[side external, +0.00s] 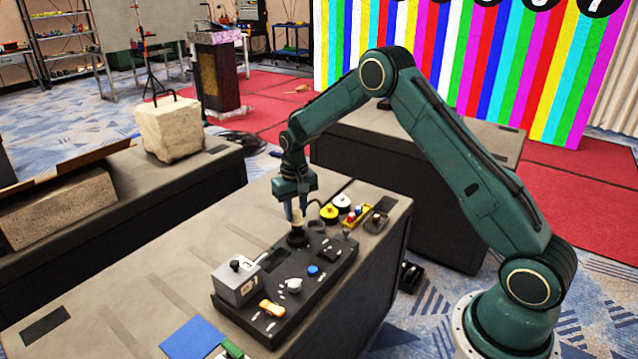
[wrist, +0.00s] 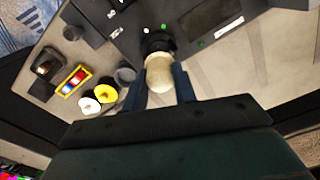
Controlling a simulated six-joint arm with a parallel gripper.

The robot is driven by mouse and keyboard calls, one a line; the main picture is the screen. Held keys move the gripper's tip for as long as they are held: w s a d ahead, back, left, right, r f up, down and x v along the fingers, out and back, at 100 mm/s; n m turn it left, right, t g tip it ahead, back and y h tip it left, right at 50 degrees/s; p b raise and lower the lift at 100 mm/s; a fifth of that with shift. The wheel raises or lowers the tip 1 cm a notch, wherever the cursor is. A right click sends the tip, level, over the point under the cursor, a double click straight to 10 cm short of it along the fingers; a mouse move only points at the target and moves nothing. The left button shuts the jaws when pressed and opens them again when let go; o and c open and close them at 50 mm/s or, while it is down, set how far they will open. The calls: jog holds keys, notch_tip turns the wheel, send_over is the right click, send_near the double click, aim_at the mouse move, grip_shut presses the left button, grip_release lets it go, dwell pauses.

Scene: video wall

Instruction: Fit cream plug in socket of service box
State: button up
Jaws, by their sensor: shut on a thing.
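The cream plug (side external: 297,217) is held upright between the fingers of my gripper (side external: 297,213). In the wrist view the pale plug (wrist: 159,72) sits between the two dark fingers of my gripper (wrist: 159,88). Its lower end is at a round black socket (side external: 298,239), which also shows in the wrist view (wrist: 157,42). The socket is near the far end of the long black service box (side external: 322,277). I cannot tell how far the plug is inside the socket, as the plug and fingers hide the opening.
A grey box with a black knob (side external: 235,283), an orange item (side external: 271,308) and a blue knob (side external: 313,270) are on the service box. Yellow and white reels (side external: 329,211) and a yellow tray (side external: 355,215) stand beyond. The table's left side (side external: 160,260) is mostly clear.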

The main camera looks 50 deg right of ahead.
aim_at(297, 221)
jog(key=shift+f, duration=0.5)
jog(key=shift+f, duration=1.65)
dwell(3.5)
jog(key=o, duration=1.1)
jog(key=shift+r, duration=0.2)
jog(key=shift+r, duration=3.8)
